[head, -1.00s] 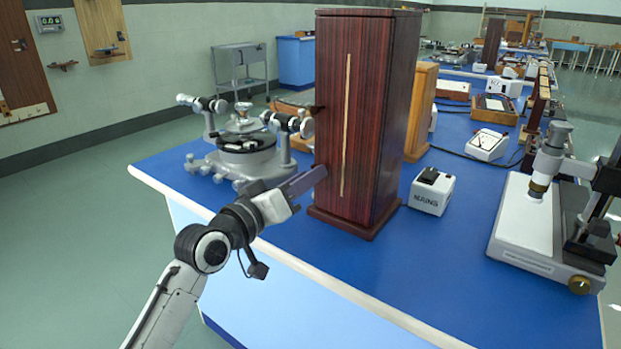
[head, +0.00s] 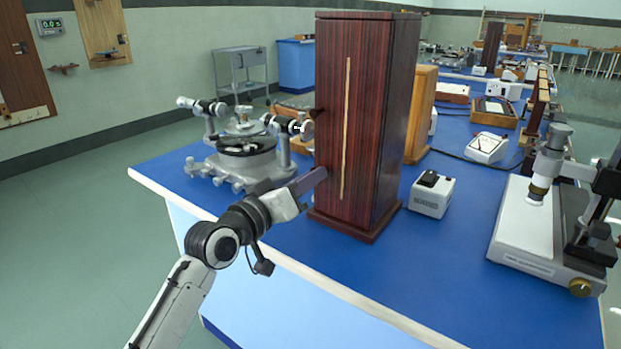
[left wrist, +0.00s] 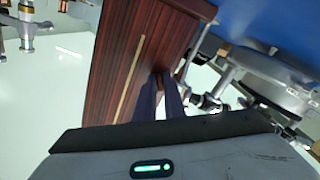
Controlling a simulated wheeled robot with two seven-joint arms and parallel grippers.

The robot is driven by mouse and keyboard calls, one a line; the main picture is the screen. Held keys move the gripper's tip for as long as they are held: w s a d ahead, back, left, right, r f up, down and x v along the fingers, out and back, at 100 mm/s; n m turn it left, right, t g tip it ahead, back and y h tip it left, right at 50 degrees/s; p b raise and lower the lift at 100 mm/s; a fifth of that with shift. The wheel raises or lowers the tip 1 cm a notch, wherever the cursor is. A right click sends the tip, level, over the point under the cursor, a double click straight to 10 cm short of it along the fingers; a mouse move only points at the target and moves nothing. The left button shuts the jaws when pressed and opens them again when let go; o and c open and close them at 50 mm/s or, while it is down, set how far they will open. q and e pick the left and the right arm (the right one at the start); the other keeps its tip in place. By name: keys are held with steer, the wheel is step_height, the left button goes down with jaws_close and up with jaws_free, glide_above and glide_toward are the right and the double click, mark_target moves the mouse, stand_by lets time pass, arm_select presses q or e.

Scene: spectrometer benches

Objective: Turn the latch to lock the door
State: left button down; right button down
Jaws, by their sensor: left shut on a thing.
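The tall dark-red wooden cabinet (head: 375,130) stands on the blue bench, with a thin pale vertical strip on its front. It looks shut. My left gripper (head: 320,174) reaches from the left to the cabinet's left front edge, at about mid to lower height. In the left wrist view its two fingers (left wrist: 165,85) point at the cabinet (left wrist: 125,50), close together at its edge. It is shut on a small part there, which I take for the latch; the fingers hide it, so its angle cannot be told. My right gripper is in neither view.
A grey spectrometer (head: 245,150) stands close behind and left of my left gripper. A small white box (head: 432,193) sits right of the cabinet, and a microscope-like instrument (head: 545,215) farther right. The blue bench top (head: 400,270) in front is clear.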

arm_select(q)
steer(key=shift+m, duration=0.3)
steer(key=shift+m+p, duration=1.1)
steer(key=shift+m, duration=1.7)
steer(key=c, duration=1.8)
jaws_free()
steer(key=shift+c, duration=0.2)
steer(key=shift+s+a, duration=0.1)
